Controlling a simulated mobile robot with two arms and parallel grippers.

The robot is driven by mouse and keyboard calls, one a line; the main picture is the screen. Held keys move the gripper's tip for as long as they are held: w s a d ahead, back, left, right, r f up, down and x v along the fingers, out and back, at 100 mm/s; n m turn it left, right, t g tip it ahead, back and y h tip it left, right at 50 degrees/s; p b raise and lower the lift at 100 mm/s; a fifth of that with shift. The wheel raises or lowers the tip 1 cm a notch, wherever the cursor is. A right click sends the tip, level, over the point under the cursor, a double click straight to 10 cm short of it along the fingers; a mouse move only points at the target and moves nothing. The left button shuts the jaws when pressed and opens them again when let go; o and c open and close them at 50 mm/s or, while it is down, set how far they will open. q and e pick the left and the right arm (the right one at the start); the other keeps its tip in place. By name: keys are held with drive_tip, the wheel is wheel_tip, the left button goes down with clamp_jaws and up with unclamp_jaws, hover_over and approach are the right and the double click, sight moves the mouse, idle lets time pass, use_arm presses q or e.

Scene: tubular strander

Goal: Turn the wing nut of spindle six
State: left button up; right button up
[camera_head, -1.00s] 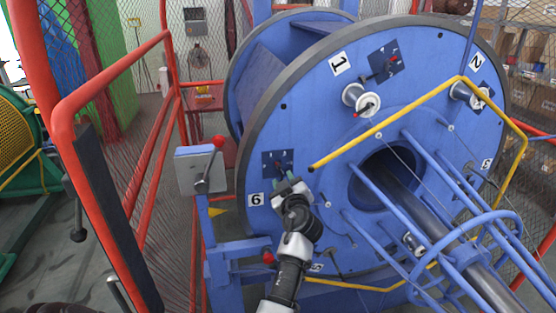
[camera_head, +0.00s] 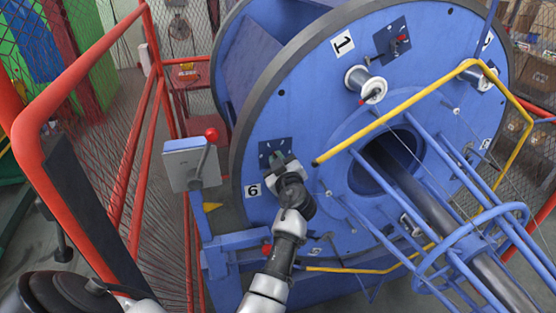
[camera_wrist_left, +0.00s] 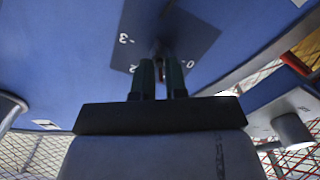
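The number 6 label (camera_head: 253,191) sits on the big blue disc, below the dark blue dial plate (camera_head: 267,148) of spindle six. My left gripper (camera_head: 280,163) is in front of this plate and hides its wing nut in the head view. In the left wrist view, the two green fingers (camera_wrist_left: 160,80) point at the dial plate (camera_wrist_left: 185,38) with a narrow gap between them. My right gripper is not in view.
A yellow bent bar (camera_head: 390,118) passes close to the right of my left gripper. A grey box with a red-knobbed lever (camera_head: 211,135) stands to the left, beside the red guard rail (camera_head: 95,82).

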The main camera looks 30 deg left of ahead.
use_arm(q)
clamp_jaws()
drive_tip(key=m, duration=0.8)
drive_tip(key=m+b, duration=0.1)
drive_tip(key=m, duration=1.4)
drive_tip(key=shift+w+d+f+m, duration=0.25)
drive_tip(key=shift+w+d+m, duration=0.05)
drive_tip(key=shift+w+m, duration=0.1)
